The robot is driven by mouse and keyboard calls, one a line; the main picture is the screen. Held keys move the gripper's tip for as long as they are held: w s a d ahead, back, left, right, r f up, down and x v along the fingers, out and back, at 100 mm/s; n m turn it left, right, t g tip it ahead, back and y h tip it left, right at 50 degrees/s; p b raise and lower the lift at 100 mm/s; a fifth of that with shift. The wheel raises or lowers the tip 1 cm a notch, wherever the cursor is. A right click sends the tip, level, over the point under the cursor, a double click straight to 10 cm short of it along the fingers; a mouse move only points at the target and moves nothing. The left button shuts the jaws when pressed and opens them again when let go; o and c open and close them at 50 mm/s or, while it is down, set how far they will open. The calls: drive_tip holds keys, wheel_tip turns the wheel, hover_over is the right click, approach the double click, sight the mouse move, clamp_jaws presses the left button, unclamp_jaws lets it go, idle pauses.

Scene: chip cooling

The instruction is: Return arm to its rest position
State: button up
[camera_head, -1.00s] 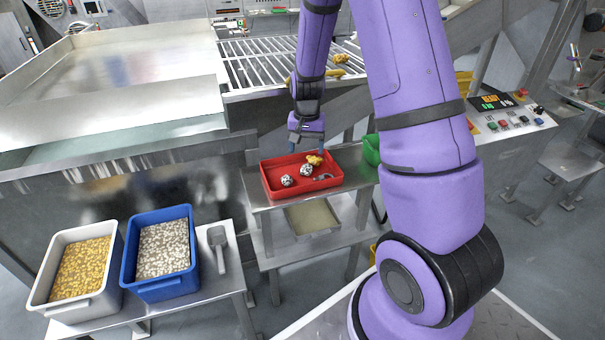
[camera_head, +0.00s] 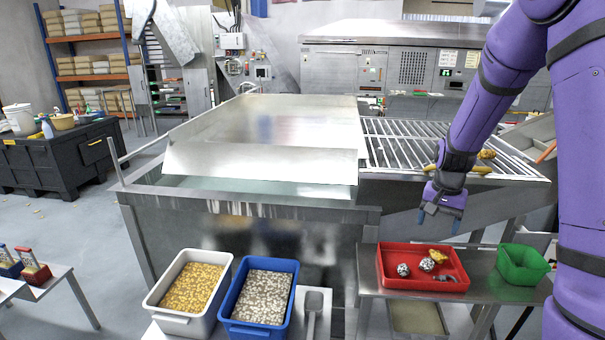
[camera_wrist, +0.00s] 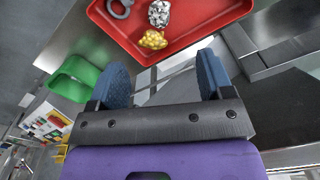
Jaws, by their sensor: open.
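My purple arm comes down from the upper right in the head view. My gripper (camera_head: 438,220) hangs above and behind the red tray (camera_head: 390,283). In the wrist view my gripper (camera_wrist: 162,85) shows its two blue fingers wide apart with nothing between them. The red tray (camera_wrist: 196,40) lies beyond the fingertips there, holding a yellow lump (camera_wrist: 153,39), a speckled grey-white lump (camera_wrist: 159,13) and a grey curved piece (camera_wrist: 119,8). The gripper is apart from the tray and these pieces.
A green bin (camera_head: 522,265) stands right of the tray on the metal stand. A white bin (camera_head: 166,322) of yellow bits and a blue bin (camera_head: 258,331) of whitish bits stand left, beside a scoop (camera_head: 313,308). A slatted rack (camera_head: 400,147) lies behind the gripper.

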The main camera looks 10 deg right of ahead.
drive_tip(key=s+a+r+n+t, duration=0.1)
drive_tip(key=s+a+r+n, duration=0.1)
drive_tip(key=s+a+r, duration=0.45)
drive_tip(key=s+a+r+n+t, duration=0.1)
drive_tip(key=s+r+n+t, duration=0.15)
drive_tip(key=r, duration=0.65)
drive_tip(key=s+a+r+n+t, duration=0.1)
drive_tip(key=s+a+r+n, duration=0.1)
drive_tip(key=s, duration=0.6)
drive_tip(key=s+a+r+n, duration=0.1)
drive_tip(key=s+a+r, duration=0.2)
drive_tip(key=s, duration=0.6)
wheel_tip(320, 180, up, 2)
drive_tip(key=shift+s+a+r+n+t, duration=0.1)
drive_tip(key=shift+s+a+n+t, duration=0.1)
drive_tip(key=shift+n+t, duration=0.15)
drive_tip(key=shift+d, duration=0.1)
